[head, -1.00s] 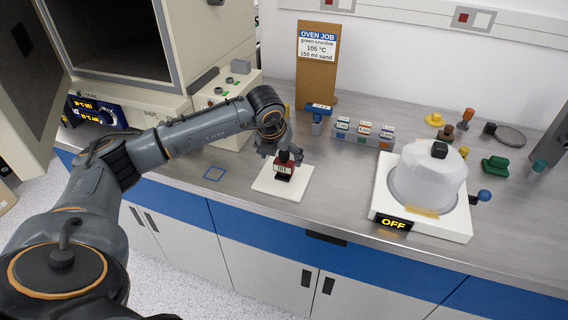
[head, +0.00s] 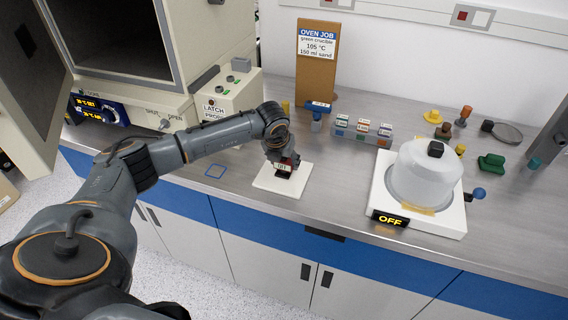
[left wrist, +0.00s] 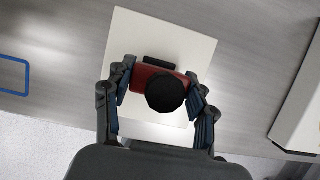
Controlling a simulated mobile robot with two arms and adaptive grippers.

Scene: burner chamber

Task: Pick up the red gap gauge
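The red gap gauge (head: 284,167) stands on a white square pad (head: 265,183) on the bench. In the left wrist view the gauge shows a red body (left wrist: 145,78) and a round black top. My left gripper (left wrist: 160,86) has one finger on each side of the gauge, spread apart. The fingers are very close to its sides; contact is not clear. My right gripper is not in view.
A blue square outline (head: 215,171) lies left of the pad. A white device with a dome (head: 425,175) and an OFF display stands to the right. A row of small labelled blocks (head: 362,131) and an oven job board (head: 318,65) stand behind.

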